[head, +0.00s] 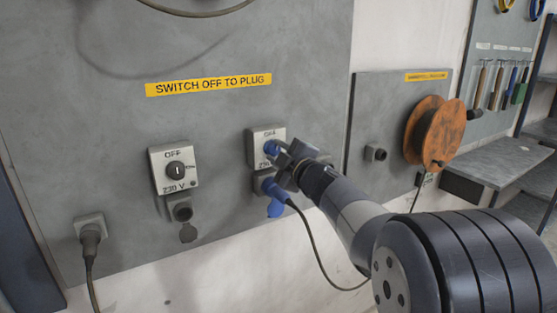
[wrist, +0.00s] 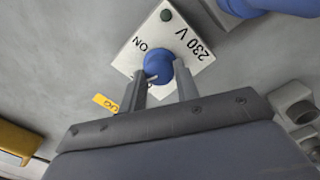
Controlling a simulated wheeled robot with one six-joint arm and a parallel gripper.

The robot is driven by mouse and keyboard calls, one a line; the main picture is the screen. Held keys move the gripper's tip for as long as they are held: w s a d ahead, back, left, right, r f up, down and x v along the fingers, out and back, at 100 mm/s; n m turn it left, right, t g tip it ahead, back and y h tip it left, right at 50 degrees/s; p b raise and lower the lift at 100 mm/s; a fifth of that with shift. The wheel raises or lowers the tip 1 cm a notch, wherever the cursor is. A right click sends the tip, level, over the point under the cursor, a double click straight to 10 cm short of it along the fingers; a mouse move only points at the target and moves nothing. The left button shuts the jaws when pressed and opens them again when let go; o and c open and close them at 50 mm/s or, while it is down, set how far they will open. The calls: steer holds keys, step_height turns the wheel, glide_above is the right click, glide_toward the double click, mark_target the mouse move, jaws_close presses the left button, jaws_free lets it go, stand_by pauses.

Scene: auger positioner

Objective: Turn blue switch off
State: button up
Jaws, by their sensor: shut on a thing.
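The blue switch (head: 271,147) is a round knob on a light plate marked OFF and 230 V on the grey wall panel. In the wrist view the blue knob (wrist: 158,64) sits between my two fingers, with ON printed beside it. My gripper (head: 284,152) is shut on the knob; its fingertips (wrist: 164,80) are at the knob's lower sides. The fingers cover part of the plate, and the knob's exact pointer direction is hard to tell.
A black switch (head: 176,170) with a grey socket (head: 182,209) is to the left. A yellow label (head: 208,86) reads SWITCH OFF TO PLUG. An orange cable reel (head: 434,132) and a grey bench (head: 497,168) are to the right.

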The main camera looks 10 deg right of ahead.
steer(key=shift+f+n+b, duration=0.1)
steer(key=shift+n+b, duration=0.7)
steer(key=shift+n, duration=1.2)
steer(key=o, duration=1)
steer(key=v, duration=1.1)
steer(key=shift+d, duration=0.1)
steer(key=shift+w, duration=0.15)
